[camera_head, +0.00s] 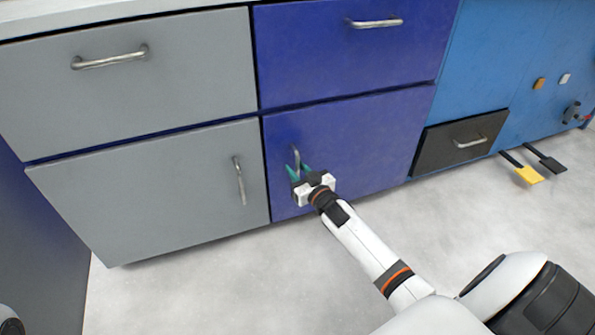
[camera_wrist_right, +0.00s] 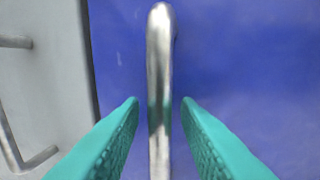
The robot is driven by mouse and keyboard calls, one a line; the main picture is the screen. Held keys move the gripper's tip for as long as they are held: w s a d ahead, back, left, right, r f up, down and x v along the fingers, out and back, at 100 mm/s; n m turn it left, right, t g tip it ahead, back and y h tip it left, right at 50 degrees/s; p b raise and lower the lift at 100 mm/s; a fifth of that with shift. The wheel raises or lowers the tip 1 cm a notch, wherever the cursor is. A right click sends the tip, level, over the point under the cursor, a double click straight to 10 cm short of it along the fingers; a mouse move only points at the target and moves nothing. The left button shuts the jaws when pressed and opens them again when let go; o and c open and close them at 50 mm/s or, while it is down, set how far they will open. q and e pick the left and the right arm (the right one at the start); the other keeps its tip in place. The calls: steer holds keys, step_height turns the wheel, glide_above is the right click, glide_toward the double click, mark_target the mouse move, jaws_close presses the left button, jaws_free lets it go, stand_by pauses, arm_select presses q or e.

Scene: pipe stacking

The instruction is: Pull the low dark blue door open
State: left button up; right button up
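The low dark blue door (camera_head: 365,140) is shut, below a dark blue drawer. Its upright metal handle (camera_head: 296,157) is near its left edge. My right gripper (camera_head: 299,168) is open at the handle, its teal fingertips one on each side. In the right wrist view the handle (camera_wrist_right: 160,75) stands between the two open fingers (camera_wrist_right: 160,105), with a gap on both sides. The lower end of the handle is hidden by the gripper in the head view. My left gripper is not in view.
A grey door (camera_head: 150,190) with its own upright handle is left of the blue door. A blue drawer (camera_head: 350,50) is above. A black drawer (camera_head: 465,142), a yellow-bladed tool (camera_head: 528,175) and a black one (camera_head: 550,163) are at right. The floor in front is clear.

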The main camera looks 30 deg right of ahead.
jaws_close()
steer(key=shift+s, duration=0.1)
